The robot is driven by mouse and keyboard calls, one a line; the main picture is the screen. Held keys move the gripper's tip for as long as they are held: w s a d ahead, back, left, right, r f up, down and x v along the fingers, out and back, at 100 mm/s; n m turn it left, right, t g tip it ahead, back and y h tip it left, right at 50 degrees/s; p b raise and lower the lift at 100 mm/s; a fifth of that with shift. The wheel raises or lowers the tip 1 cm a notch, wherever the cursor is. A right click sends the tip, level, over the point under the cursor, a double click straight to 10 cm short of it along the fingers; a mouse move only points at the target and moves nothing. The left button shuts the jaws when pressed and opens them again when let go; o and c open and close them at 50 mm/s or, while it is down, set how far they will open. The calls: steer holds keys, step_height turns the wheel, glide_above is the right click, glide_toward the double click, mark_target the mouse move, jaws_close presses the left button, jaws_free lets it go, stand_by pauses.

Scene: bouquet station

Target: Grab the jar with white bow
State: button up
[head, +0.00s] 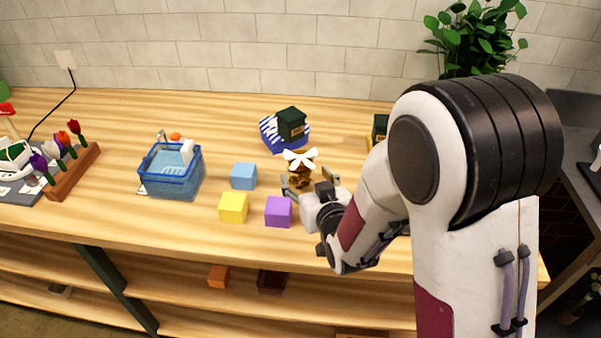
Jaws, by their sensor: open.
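The jar (299,179) is small and brown, with a white bow (299,158) on its top. It stands on the wooden table right of the middle. My gripper (304,183) is low at the jar, with its open fingers on either side of it. I cannot tell whether either finger touches the jar. The lower part of the jar is partly hidden by the gripper.
A purple cube (278,212), a yellow cube (233,207) and a blue cube (243,175) lie left of the jar. Behind it, a dark green box (291,124) sits on a blue-striped cloth (270,134). A blue basket (172,184) stands further left.

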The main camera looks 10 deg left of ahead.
mark_target(304, 167)
steer(key=shift+w+a+f, duration=0.2)
steer(key=shift+w+a, duration=0.05)
steer(key=shift+w, duration=0.4)
steer(key=shift+w, duration=0.1)
steer(key=shift+w+a+r, duration=0.1)
steer(key=shift+w+a, duration=0.1)
steer(key=shift+w, duration=0.45)
steer(key=shift+w+a+r, duration=0.1)
steer(key=shift+w+a, duration=0.1)
steer(key=shift+w, duration=0.45)
steer(key=shift+x, duration=1.3)
steer(key=shift+r, duration=0.1)
steer(key=c, duration=1.6)
